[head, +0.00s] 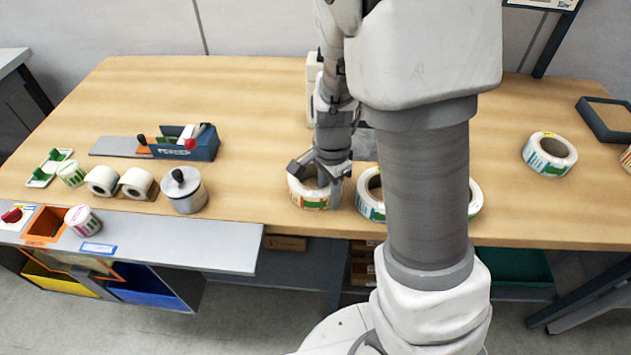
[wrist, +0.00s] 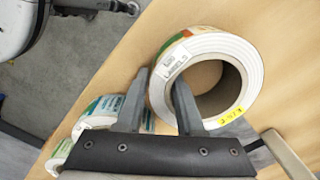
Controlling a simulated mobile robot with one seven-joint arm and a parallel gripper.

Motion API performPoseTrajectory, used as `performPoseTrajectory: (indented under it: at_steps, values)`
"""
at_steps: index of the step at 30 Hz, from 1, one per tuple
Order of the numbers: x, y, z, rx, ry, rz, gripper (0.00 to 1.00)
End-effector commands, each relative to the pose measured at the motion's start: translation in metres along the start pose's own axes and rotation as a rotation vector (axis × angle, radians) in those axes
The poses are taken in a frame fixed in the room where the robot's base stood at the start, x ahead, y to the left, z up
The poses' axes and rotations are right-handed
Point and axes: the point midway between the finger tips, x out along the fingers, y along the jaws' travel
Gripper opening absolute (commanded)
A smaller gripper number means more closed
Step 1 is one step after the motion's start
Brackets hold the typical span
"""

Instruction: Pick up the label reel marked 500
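A white label reel (head: 307,199) with orange and green labels lies flat near the table's front edge in the head view. In the wrist view the large reel (wrist: 218,46) shows its open core and a yellow sticker, too small to read surely; I cannot make out a 500. My gripper (head: 327,188) points down at this reel's right side. In the wrist view my gripper (wrist: 160,77) has its fingers apart, with the reel's near wall between or just below them; I cannot tell whether they touch it. The reel's right side is partly hidden by the gripper.
A green-labelled reel (head: 369,198) lies close to the right, partly behind my arm. Another reel (head: 549,154) lies far right. A metal pot (head: 183,190), small white rolls (head: 137,183) and a blue tape dispenser (head: 185,144) stand left.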

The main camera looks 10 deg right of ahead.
Motion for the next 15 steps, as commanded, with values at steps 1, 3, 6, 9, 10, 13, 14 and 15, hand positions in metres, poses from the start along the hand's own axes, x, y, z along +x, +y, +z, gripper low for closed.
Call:
performPoseTrajectory:
  at_steps: [1,3,6,9,10,13,14,15]
  values:
    - [-0.0002,-0.0001,0.0,0.0,0.0,0.0,0.25]
    - [-0.0002,-0.0001,0.0,0.0,0.0,0.0,0.13]
    - [-0.0002,-0.0001,0.0,0.0,0.0,0.0,0.0]
    - [-0.0002,-0.0001,0.0,0.0,0.0,0.0,0.0]
    - [-0.0002,-0.0001,0.0,0.0,0.0,0.0,0.0]
    - [-0.0003,-0.0001,0.0,0.0,0.0,0.0,0.0]
    - [-0.0003,-0.0001,0.0,0.0,0.0,0.0,0.0]
    - [-0.0003,-0.0001,0.0,0.0,0.0,0.0,0.0]
